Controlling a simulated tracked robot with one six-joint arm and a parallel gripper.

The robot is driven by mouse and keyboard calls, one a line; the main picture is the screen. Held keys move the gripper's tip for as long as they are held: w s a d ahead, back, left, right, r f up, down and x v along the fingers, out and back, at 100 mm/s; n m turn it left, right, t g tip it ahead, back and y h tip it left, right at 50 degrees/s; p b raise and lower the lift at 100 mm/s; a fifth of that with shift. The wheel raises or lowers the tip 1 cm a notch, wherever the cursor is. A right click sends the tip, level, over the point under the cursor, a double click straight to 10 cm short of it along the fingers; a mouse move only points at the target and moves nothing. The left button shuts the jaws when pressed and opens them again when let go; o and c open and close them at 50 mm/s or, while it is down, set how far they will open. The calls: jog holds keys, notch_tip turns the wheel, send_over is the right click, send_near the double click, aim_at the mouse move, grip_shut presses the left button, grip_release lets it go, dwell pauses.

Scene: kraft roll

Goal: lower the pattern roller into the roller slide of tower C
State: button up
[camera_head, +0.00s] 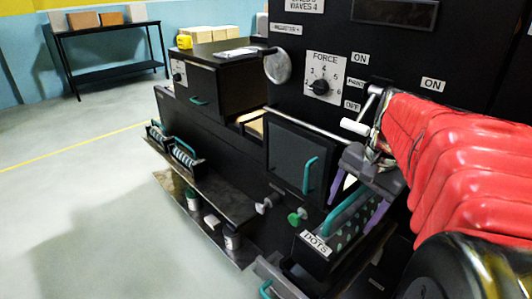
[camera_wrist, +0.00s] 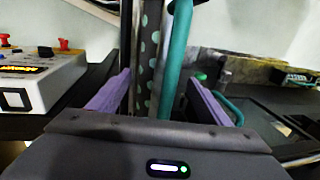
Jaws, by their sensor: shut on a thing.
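The pattern roller (camera_head: 343,243), dark with pale green dots, sits in a black holder with a teal bar and a "DOTS" label in the head view. My gripper (camera_head: 355,203), with purple fingers, is shut on the teal bar of this holder. In the wrist view the dotted roller (camera_wrist: 150,60) and the teal bar (camera_wrist: 176,55) stand between the two purple fingers. The black machine tower (camera_head: 340,60) with a FORCE dial stands just behind the roller. I cannot read a tower letter or make out an open slide. The roller's lower end is partly hidden.
A black door with a teal handle (camera_head: 308,175) and green and grey knobs (camera_head: 297,216) are close to the roller's left. Other rollers with teal handles (camera_head: 184,154) sit on a low ledge at left. A white crank handle (camera_head: 355,127) juts out above my gripper. Floor at left is clear.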

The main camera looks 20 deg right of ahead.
jog(key=shift+f, duration=2)
jog(key=shift+f, duration=0.1)
jog(key=o, duration=1.8)
jog(key=shift+w, duration=0.1)
jog(key=shift+c, duration=0.2)
jog(key=o, duration=0.4)
jog(key=shift+r, duration=1.75)
